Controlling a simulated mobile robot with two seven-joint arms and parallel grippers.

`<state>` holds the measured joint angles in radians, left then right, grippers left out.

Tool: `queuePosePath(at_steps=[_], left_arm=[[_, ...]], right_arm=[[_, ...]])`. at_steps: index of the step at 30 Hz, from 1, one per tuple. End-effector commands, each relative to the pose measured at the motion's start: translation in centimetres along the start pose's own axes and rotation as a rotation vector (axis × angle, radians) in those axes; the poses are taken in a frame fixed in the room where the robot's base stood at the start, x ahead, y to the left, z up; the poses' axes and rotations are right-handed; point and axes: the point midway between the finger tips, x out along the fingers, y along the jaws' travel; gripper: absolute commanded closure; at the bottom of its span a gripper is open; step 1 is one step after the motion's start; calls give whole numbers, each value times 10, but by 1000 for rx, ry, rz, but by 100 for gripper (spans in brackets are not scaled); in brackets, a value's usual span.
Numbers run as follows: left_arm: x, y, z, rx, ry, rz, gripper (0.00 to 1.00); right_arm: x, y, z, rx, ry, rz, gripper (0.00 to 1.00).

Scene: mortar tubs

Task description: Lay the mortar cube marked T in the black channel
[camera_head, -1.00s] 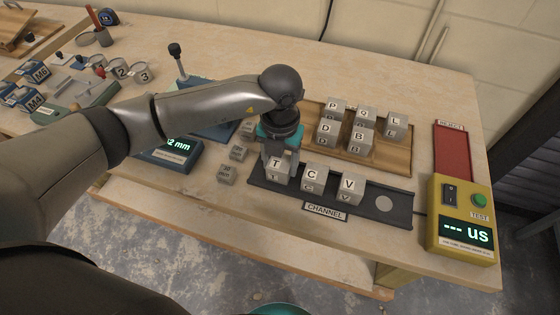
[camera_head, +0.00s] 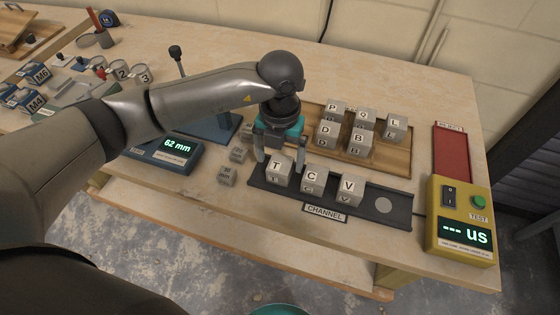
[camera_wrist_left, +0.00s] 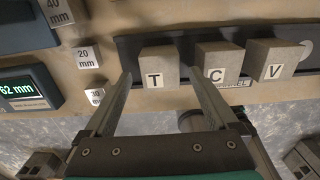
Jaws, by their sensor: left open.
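The grey mortar cube marked T (camera_head: 278,171) sits in the left part of the black channel (camera_head: 388,222), left of cubes C (camera_head: 315,179) and V (camera_head: 351,190). Cube T also shows in the left wrist view (camera_wrist_left: 158,68), where it lies ahead of and between the spread fingers. My left gripper (camera_head: 275,154) is open and empty. It is just above and behind cube T, and the cube appears free of the fingers. My right gripper is in neither current view.
A wooden board (camera_head: 385,157) behind the channel holds several more cubes. A yellow tester (camera_head: 460,217) and a red tray (camera_head: 451,150) stand at the right. Small gauge blocks (camera_head: 227,176) and a 62 mm display (camera_head: 172,148) are at the left. The channel's right end is empty.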

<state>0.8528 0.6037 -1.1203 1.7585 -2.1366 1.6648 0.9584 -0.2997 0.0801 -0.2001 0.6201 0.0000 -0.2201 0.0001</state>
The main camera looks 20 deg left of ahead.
Motion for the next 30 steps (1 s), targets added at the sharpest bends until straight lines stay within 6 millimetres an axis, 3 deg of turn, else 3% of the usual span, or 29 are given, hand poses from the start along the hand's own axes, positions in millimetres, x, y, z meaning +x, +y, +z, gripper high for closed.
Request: queuePosePath(at_steps=[6,12,18,30], left_arm=[[-52,0,1,2,-6,-1,8],[-82,0,1,0,-3,-1,8],[-92,0,0,0,-1,0,8],[-92,0,0,0,-1,0,8]], right_arm=[[-6,0,0,0,0,0,100],[-8,0,0,0,0,0,100],[-8,0,0,0,-1,0,100],[-8,0,0,0,-1,0,100]])
